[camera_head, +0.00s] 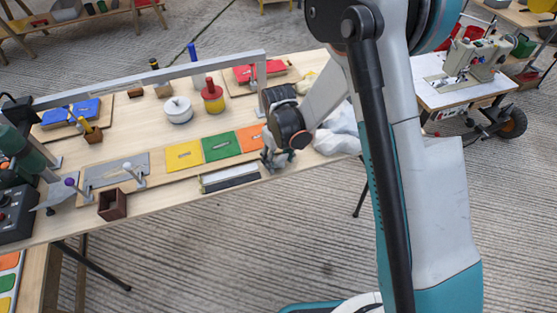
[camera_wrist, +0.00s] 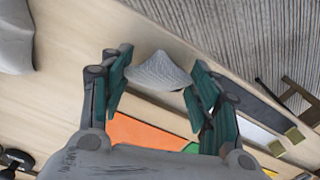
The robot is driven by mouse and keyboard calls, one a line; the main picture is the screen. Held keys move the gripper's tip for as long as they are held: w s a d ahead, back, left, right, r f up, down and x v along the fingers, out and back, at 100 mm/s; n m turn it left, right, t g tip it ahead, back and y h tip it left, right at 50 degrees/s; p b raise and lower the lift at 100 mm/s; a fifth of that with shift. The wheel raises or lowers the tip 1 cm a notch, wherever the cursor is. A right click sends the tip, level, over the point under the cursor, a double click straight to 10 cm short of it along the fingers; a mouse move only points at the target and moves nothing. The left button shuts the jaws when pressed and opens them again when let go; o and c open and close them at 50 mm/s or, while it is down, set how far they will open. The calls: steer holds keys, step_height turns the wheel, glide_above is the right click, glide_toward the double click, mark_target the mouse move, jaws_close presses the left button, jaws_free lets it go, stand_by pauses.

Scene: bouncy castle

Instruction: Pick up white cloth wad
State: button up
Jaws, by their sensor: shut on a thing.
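The white cloth wad (camera_wrist: 158,72) is a small grey-white, peaked lump between the two green-padded fingers in the wrist view. My gripper (camera_wrist: 160,85) is shut on it, with a finger at each side. In the head view my gripper (camera_head: 274,158) is low over the right part of the wooden table (camera_head: 140,110), beside the orange panel (camera_head: 250,139). The wad cannot be made out there, behind the fingers and wrist. Whether it still touches the table is unclear.
A larger white bundle (camera_head: 340,130) lies right of my gripper, partly behind my arm. A grey-and-black bar (camera_head: 230,178) lies close by at the table's front edge. A white pot (camera_head: 178,110) and a red-yellow pot (camera_head: 213,97) stand farther back, near a grey rail (camera_head: 180,72).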

mark_target(279, 158)
step_height(279, 158, up, 20)
steer(key=p, duration=0.6)
steer(key=shift+c, duration=0.2)
